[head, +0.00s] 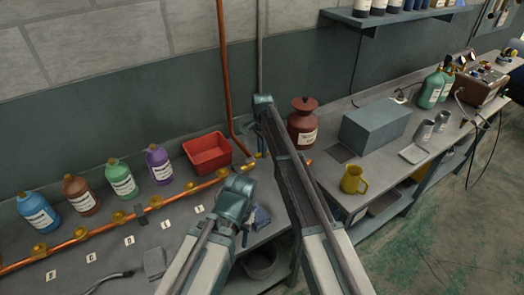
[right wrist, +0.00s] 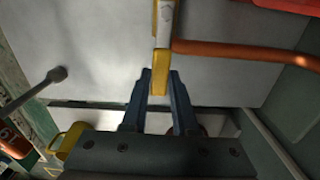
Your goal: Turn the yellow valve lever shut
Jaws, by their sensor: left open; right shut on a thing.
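The yellow valve lever (right wrist: 161,55) runs down into the middle of the right wrist view, beside an orange copper pipe (right wrist: 235,50). My right gripper (right wrist: 161,82) has its two blue fingers closed on either side of the lever's lower end. In the head view, a small yellow part (head: 260,155) shows near the copper pipe's end, beside my right arm; the right fingertips are mostly hidden there. My left gripper (head: 250,225) is open, lower in the head view over the bench's front edge, apart from the lever. Its fingertips are small and partly hidden.
The copper pipe (head: 80,233) with several yellow valves runs along the bench. Blue, brown, green and purple bottles (head: 121,180) and a red bin (head: 208,152) stand behind it. A brown canister (head: 302,122), grey box (head: 375,126) and yellow mug (head: 353,180) stand right of my right arm.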

